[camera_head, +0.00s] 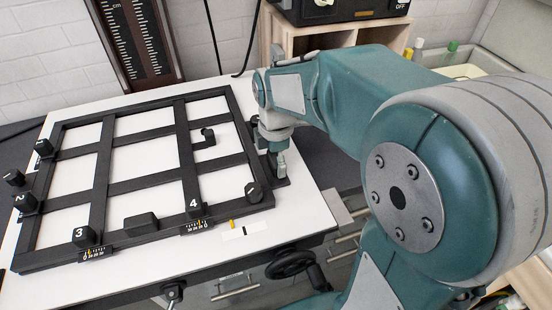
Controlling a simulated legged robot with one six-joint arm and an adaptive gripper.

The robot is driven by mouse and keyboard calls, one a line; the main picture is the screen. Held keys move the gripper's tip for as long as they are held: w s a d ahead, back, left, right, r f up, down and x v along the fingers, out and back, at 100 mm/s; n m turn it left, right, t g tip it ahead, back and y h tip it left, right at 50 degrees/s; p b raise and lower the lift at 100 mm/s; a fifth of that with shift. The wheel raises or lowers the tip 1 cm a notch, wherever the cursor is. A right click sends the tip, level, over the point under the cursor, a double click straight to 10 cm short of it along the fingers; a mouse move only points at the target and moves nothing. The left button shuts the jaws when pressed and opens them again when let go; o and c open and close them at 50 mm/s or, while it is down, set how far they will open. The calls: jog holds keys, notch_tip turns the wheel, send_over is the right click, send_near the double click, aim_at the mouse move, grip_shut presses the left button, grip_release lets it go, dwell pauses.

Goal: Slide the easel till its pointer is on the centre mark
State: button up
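The easel (102,187) is a black frame with crossing bars, lying flat on a white baseboard (308,212). Numbered black knobs and small scales sit along its left and front edges. A small yellow pointer (232,224) sticks out from its front edge at the right. A white label with a dark centre mark (244,231) lies on the board just in front; the pointer stands a little left of the mark. My gripper (281,170) points down at the easel's right edge, beside a black fitting there. Its fingers are small and partly hidden, so contact and opening are unclear.
A handwheel (293,264) sits under the board's front edge. A dark scaled column (138,42) stands behind the board, and cables hang at the back. A wooden shelf (318,38) with a black box is at the back right. Bare board lies in front and at the right.

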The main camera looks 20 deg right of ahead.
jog(key=shift+c, duration=0.9)
jog(key=shift+d, duration=1.15)
jog(key=o, duration=1)
jog(key=shift+o, duration=0.2)
jog(key=shift+a, duration=0.1)
jog(key=shift+a, duration=0.1)
jog(key=shift+r, duration=0.15)
notch_tip(320, 180, up, 12)
jog(key=shift+w+f, duration=0.1)
jog(key=shift+f, duration=0.1)
